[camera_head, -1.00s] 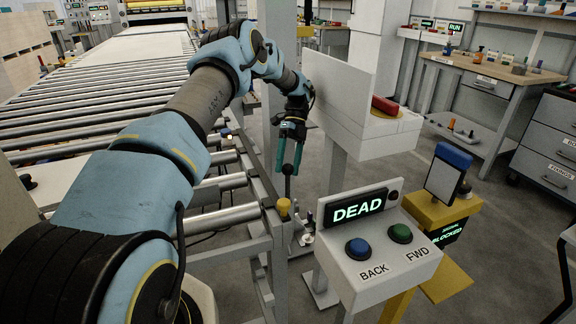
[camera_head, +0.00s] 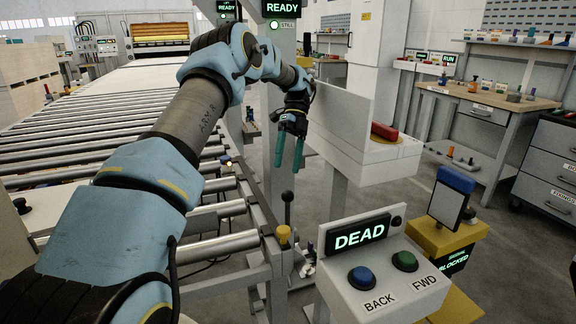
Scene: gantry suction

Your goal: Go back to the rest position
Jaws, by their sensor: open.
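My gripper (camera_head: 289,162) hangs from my arm near the middle of the view, its two teal fingers pointing down and apart. Nothing shows between them. It is above and behind a black-knobbed lever (camera_head: 287,205), which stands upright at the edge of the roller conveyor. The fingertips appear apart from the lever. My arm reaches in from the lower left, over the rollers.
The roller conveyor (camera_head: 60,155) fills the left. A control box (camera_head: 375,270) with a "DEAD" display, blue BACK button and green FWD button stands at front right. A white stand (camera_head: 365,150) with a red button is behind it. Workbenches (camera_head: 490,95) line the right.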

